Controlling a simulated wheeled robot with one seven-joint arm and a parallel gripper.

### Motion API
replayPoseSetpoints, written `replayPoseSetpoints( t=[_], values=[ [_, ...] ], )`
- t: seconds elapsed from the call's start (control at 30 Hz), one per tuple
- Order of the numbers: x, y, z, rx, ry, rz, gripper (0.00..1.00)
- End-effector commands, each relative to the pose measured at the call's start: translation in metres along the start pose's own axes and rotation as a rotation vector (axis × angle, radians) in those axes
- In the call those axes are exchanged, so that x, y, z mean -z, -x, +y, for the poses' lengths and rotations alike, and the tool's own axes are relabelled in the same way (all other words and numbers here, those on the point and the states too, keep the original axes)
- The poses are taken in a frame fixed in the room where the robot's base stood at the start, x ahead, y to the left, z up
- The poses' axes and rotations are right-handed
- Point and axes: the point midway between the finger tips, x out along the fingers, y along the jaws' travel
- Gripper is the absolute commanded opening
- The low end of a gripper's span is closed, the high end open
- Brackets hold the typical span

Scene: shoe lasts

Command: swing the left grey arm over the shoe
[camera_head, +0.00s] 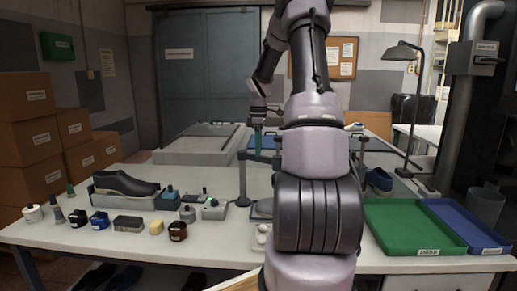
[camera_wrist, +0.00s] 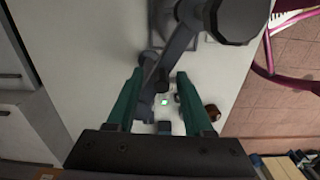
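The left grey arm (camera_head: 243,178) stands as a post on the table, left of my own arm, with a bar reaching right near its top. In the wrist view a grey arm (camera_wrist: 180,45) slants between and below my fingers, with a round end at upper right. My gripper (camera_wrist: 160,75) has green fingers spread apart; in the head view it hangs above the bar (camera_head: 258,143). I cannot tell whether it touches the bar. A dark shoe (camera_head: 124,183) lies on a grey block at left, and a blue shoe (camera_head: 379,180) sits at right. My arm hides the table's middle.
A green tray (camera_head: 412,228) and a blue tray (camera_head: 466,226) lie at right. A second grey post (camera_head: 362,155) and a desk lamp (camera_head: 412,110) stand behind them.

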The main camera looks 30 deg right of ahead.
Motion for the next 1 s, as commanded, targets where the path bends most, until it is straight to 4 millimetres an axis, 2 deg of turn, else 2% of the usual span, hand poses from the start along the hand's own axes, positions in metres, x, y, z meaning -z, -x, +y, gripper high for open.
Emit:
replayPoseSetpoints(
  t=[0.13, 0.23, 0.5, 0.7, 1.0],
  values=[
    [0.0, 0.004, 0.0, 0.0, 0.0, 0.0, 0.52],
    [0.0, 0.015, 0.0, -0.002, 0.0, 0.0, 0.52],
    [0.0, 0.07, 0.001, -0.004, -0.001, 0.0, 0.52],
    [0.0, 0.099, 0.001, -0.003, 0.0, 0.0, 0.52],
    [0.0, 0.108, 0.0, 0.0, 0.0, 0.0, 0.52]
  ],
)
